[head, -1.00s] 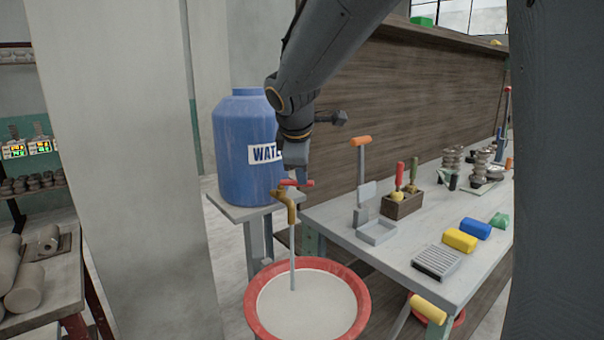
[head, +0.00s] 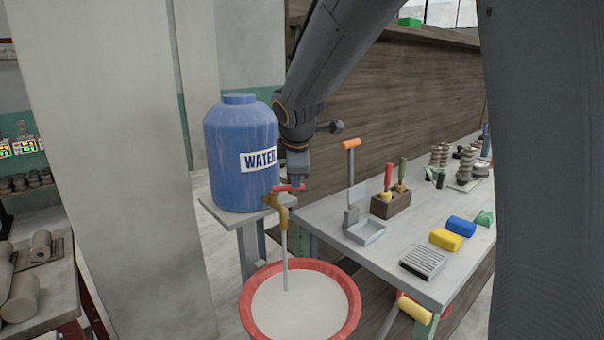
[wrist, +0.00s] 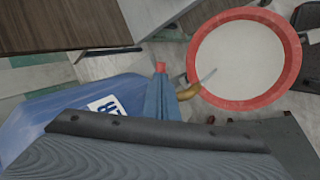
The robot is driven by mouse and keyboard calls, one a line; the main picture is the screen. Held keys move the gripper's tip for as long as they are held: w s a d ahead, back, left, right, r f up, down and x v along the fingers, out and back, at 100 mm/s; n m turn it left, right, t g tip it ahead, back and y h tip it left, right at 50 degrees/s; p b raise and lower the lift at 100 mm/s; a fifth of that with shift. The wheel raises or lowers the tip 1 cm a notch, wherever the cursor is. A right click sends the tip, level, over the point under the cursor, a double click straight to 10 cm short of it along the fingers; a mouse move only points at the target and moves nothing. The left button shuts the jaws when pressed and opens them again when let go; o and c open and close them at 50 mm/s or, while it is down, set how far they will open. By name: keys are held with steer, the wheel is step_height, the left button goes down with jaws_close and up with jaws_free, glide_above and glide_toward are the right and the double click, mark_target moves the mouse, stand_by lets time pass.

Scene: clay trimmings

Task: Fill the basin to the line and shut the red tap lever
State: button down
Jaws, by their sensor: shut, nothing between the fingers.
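The red tap lever (head: 288,188) sits on top of the brass tap (head: 278,208), which is fixed by the blue water tank (head: 238,155). A pale stream runs from the spout into the red-rimmed basin (head: 354,300), which holds whitish water. I cannot make out a fill line. My gripper (head: 297,182) is shut and empty, pointing down at the lever's right end; contact is unclear. In the wrist view my gripper's fingers (wrist: 161,82) show with the red lever end (wrist: 160,67) just past their tips. The brass tap (wrist: 189,90) and the basin (wrist: 291,75) are to the right.
The workbench (head: 325,215) stands right of the tap, bearing a hinged grey tool with an orange handle (head: 351,144), a wooden tool box (head: 390,204) and coloured blocks. A concrete pillar (head: 110,170) stands at left. A yellow roller-shaped thing (head: 414,309) is under the bench edge.

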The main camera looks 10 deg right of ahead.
steer(key=shift+w+d+p, duration=0.15)
steer(key=shift+w+p, duration=0.35)
steer(key=shift+w, duration=0.25)
steer(key=shift+w+d+p, duration=0.1)
steer(key=shift+w+p, duration=0.4)
steer(key=shift+w, duration=0.2)
steer(key=shift+a, duration=0.15)
steer(key=shift+s+a, duration=0.45)
steer(key=shift+s, duration=0.05)
steer(key=s+d+r+p, duration=0.1)
steer(key=s+d+r, duration=0.15)
steer(key=r, duration=0.35)
steer(key=s+d+r, duration=0.1)
steer(key=s+r, duration=0.3)
steer(key=r, duration=0.1)
steer(key=s+d+f+m+g+y+b, duration=0.1)
steer(key=s+f+m+g, duration=0.4)
steer(key=s+f+m, duration=1.1)
steer(key=s+f+b, duration=0.1)
steer(key=s+f, duration=0.6)
steer(key=f, duration=0.2)
steer(key=shift+s+f+b, duration=0.2)
steer(key=shift+f+b, duration=0.1)
steer(key=shift+f, duration=0.05)
